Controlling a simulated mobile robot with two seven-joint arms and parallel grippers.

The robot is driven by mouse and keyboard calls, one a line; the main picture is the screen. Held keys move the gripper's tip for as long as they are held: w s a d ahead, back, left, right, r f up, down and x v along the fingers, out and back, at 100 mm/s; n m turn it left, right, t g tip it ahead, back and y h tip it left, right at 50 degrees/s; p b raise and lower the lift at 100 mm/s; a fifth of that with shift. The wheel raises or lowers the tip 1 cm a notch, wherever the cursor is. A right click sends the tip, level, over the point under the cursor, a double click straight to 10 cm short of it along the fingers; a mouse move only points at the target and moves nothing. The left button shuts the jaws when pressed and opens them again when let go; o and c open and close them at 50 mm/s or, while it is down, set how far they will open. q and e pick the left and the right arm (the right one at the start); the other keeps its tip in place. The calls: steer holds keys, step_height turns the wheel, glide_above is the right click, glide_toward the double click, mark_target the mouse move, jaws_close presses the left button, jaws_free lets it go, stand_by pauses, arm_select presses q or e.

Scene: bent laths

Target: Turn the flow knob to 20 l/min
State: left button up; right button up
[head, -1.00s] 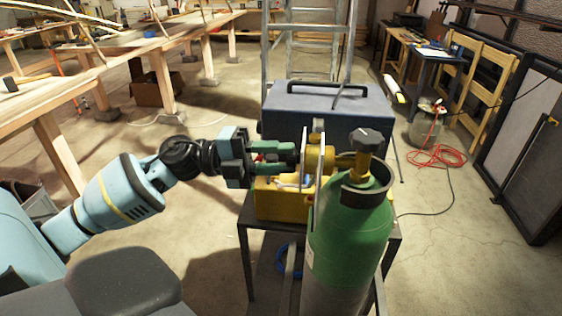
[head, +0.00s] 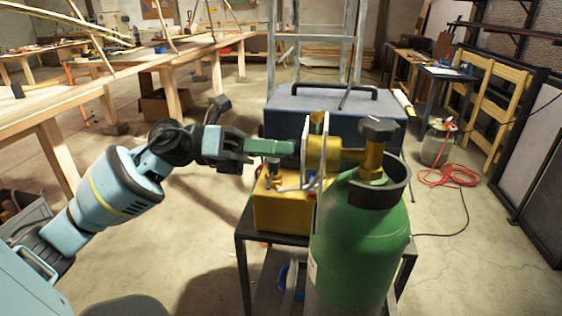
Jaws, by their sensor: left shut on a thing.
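A green gas cylinder (head: 355,235) stands upright at the right of centre, with a dark valve knob (head: 379,128) on top. A brass regulator (head: 322,157) reaches left from its valve, with gauges (head: 308,160) seen nearly edge-on. My left gripper (head: 284,147) comes in level from the left and its fingers meet the left end of the regulator. It is shut on the flow knob, which the fingers mostly hide. The flow scale and its reading cannot be made out. My right gripper is not in view.
A yellow box (head: 282,210) sits below the regulator on a dark metal stand (head: 241,248). A blue-grey case (head: 290,103) and a ladder (head: 357,50) stand close behind. A wooden workbench (head: 60,105) is at the left. A red hose (head: 450,175) lies on the floor at right.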

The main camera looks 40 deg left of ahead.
arm_select(q)
steer(key=shift+r+m+g+b, duration=0.1)
steer(key=shift+m+g+b, duration=0.2)
steer(key=shift+m+b, duration=3.3)
steer(key=shift+m+p, duration=0.55)
steer(key=shift+m, duration=0.05)
steer(key=o, duration=1)
steer(key=shift+c, duration=0.2)
steer(key=shift+a, duration=0.1)
